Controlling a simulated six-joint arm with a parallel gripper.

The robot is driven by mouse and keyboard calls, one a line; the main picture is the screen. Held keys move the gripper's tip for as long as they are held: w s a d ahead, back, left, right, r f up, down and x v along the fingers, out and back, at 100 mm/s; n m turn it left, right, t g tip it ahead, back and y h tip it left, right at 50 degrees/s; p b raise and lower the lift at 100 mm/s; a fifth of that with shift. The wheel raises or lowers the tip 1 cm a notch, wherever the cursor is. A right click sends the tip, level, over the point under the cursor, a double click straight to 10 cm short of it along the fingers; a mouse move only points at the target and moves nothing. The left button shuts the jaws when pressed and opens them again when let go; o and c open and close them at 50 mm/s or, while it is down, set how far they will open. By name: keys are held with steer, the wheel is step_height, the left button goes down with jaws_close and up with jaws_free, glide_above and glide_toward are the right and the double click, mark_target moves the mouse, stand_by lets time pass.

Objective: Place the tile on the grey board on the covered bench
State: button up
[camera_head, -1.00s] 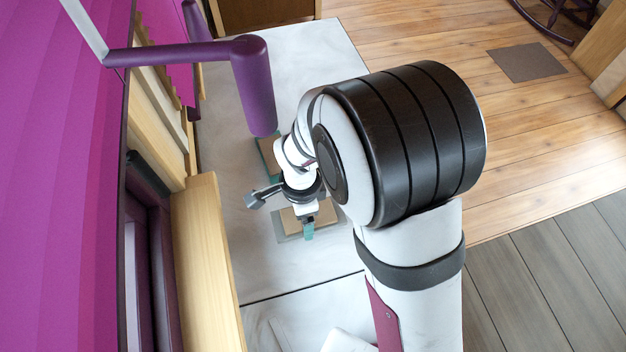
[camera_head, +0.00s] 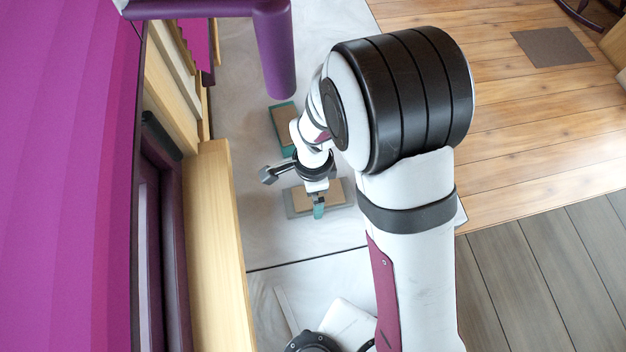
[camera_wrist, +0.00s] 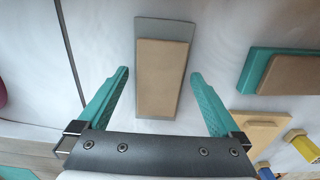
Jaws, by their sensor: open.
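A tan rectangular tile (camera_wrist: 162,82) lies on the grey board (camera_wrist: 166,27), a flat plate that shows beyond the tile's far end and along its right side. My gripper (camera_wrist: 160,73) is open, with one teal finger on each side of the tile, both apart from it in the picture. Nothing is held. In the head view my gripper (camera_head: 318,210) is over the near edge of the grey board (camera_head: 291,204) and hides part of the tile (camera_head: 332,190). The height of the fingertips above the bench is hard to tell.
The white-covered bench (camera_head: 260,215) has a seam near the board. A teal board (camera_head: 274,130) with another tan block (camera_wrist: 290,75) lies close by. Wrist view also shows a wooden piece (camera_wrist: 245,128) and yellow items (camera_wrist: 303,146). A purple bar (camera_head: 275,50) hangs overhead.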

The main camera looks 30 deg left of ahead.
step_height(320, 180, up, 11)
steer(key=d+r, duration=0.6)
steer(key=d, duration=0.6)
steer(key=s+d+r+n+y, duration=0.1)
steer(key=s+d+r+n, duration=0.2)
steer(key=s+d, duration=0.6)
steer(key=shift+s+d+y, duration=0.25)
steer(key=shift+d+y, duration=0.15)
steer(key=shift+d, duration=0.7)
